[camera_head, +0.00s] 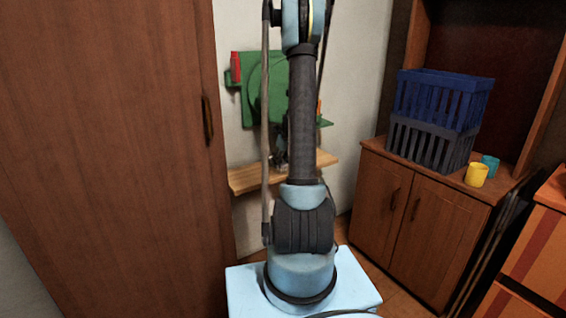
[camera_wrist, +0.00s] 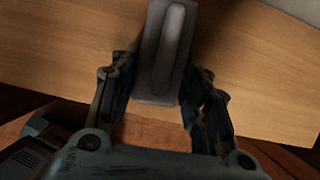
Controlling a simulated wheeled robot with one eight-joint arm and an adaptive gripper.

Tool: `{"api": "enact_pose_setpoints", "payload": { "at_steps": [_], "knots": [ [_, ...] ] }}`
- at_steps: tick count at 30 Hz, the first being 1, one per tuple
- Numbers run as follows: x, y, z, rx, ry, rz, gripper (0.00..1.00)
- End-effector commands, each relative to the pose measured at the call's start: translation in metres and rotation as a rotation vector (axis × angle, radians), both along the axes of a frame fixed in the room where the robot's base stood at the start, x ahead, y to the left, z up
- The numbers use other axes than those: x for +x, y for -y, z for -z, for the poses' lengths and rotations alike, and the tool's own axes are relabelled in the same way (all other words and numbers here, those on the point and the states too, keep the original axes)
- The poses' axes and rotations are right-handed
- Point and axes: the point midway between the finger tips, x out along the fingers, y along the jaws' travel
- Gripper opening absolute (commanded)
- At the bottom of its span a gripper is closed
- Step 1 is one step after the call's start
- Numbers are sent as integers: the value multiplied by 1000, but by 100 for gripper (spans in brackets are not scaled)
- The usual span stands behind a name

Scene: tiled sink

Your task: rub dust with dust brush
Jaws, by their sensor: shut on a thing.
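My gripper (camera_wrist: 160,76) is shut on a grey block-like thing with a raised lighter strip, which I take to be the dust brush (camera_wrist: 172,38). The brush lies between my two fingers and reaches past them toward the top of the wrist view. Behind it is a pale wooden shelf (camera_wrist: 60,55); I cannot tell whether the brush touches it. In the head view the same shelf (camera_head: 247,178) is on the wall, and my arm hides its middle. My gripper shows only as a small dark shape there (camera_head: 280,152). I cannot make out any dust.
A green wall panel (camera_head: 249,110) with a red item (camera_head: 235,67) hangs above the shelf. A tall brown cabinet (camera_head: 110,150) stands close at left. At right, a low cabinet (camera_head: 370,205) bears blue (camera_head: 440,97) and dark crates (camera_head: 430,146), a yellow cup (camera_head: 476,176) and a teal cup (camera_head: 490,164).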

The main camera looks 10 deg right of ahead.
Motion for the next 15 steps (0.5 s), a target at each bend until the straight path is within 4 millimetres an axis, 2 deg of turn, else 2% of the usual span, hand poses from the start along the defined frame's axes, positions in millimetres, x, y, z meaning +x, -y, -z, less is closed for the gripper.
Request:
{"api": "enact_pose_setpoints", "payload": {
  "at_steps": [9, 15],
  "knots": [
    [-8, -23, -1, -1, -1, -3, 17],
    [-9, -28, -1, -1, 0, -2, 17]
  ]
}}
